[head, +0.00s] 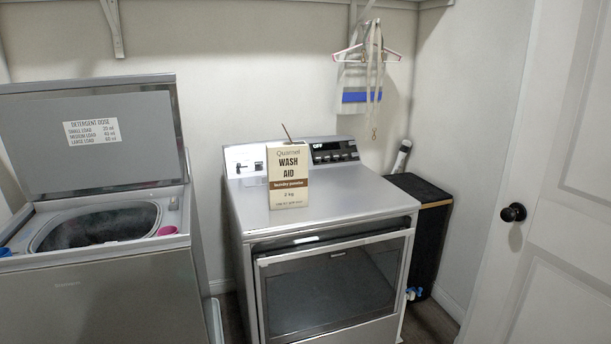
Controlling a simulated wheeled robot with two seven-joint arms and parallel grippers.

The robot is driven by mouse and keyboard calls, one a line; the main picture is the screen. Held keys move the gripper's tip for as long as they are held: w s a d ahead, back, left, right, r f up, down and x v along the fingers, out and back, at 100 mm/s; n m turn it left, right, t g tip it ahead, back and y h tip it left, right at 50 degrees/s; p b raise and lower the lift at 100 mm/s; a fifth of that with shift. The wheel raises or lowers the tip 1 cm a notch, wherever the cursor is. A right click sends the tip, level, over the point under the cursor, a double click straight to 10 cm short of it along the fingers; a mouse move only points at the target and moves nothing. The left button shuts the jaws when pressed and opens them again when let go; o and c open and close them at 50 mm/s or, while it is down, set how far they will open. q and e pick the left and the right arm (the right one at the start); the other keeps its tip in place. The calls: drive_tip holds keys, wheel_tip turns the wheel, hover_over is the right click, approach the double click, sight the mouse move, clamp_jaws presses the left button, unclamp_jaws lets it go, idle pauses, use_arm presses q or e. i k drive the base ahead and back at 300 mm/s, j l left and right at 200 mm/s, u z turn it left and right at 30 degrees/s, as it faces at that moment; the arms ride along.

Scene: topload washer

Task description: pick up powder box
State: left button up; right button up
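The powder box (288,177) is a cream carton labelled "WASH AID" with a brown band. In the head view it stands upright on top of the silver front-door machine (351,197), near its back left by the control panel. A thin dark stick-like thing (287,133) shows above the box's top; whether it comes out of the box I cannot tell. Neither of my grippers is in view.
An open topload washer (97,275) stands at the left, its lid (90,137) raised, with a pink cup (167,230) on its rim. A black cabinet (424,235) is right of the machine. A white door (560,200) stands at the right. The machine top's front is clear.

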sight(286, 162)
drive_tip(key=i+j+z, duration=0.1)
drive_tip(key=i, duration=0.5)
drive_tip(key=i+j, duration=0.15)
drive_tip(key=i, duration=0.5)
drive_tip(key=i+j+z, duration=0.15)
drive_tip(key=i, duration=0.45)
